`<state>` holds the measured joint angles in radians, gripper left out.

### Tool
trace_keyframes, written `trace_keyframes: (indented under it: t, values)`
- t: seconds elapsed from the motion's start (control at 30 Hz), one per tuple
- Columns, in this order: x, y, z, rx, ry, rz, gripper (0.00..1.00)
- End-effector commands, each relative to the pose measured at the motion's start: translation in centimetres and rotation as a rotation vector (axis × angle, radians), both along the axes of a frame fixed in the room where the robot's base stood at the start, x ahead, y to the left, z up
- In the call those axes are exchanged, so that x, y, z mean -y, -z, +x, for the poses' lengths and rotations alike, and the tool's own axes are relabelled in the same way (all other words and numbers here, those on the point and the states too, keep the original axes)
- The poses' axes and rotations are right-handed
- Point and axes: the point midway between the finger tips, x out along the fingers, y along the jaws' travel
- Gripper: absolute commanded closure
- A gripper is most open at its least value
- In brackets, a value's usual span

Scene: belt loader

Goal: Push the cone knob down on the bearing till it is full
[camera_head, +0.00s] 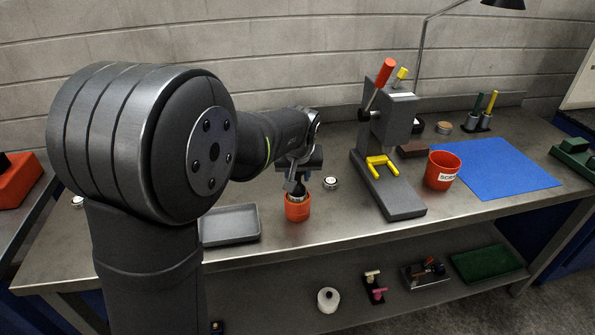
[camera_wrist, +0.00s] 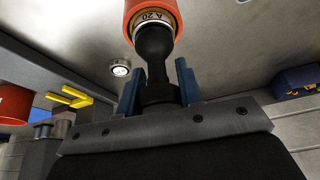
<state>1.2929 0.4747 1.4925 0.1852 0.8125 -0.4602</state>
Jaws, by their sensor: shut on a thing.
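My gripper (camera_head: 295,183) is over the orange cup (camera_head: 297,212) on the steel bench. In the wrist view its two blue fingers (camera_wrist: 159,85) are shut on the black cone knob (camera_wrist: 155,48). The knob's wide end is at the mouth of the orange cup (camera_wrist: 137,8). A pale ring marked "A 20" (camera_wrist: 154,17) shows there between knob and cup. Whether this ring is the bearing, and how deep the knob sits, I cannot tell.
A small silver round part (camera_head: 330,183) lies right of the cup. A grey tray (camera_head: 230,237) is at left. A press with yellow fork (camera_head: 382,167), a red scrap bin (camera_head: 442,182) and a blue mat (camera_head: 500,170) stand to the right.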

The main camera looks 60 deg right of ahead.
Motion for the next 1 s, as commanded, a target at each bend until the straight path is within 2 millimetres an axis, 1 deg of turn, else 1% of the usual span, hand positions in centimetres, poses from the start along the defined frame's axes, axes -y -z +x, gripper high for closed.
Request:
trace_keyframes:
  t: [0.57, 1.0]
  values:
    - [-0.02, 0.00, 0.01, 0.000, 0.000, 0.000, 0.91]
    - [-0.02, 0.51, 0.01, 0.001, 0.000, 0.001, 0.91]
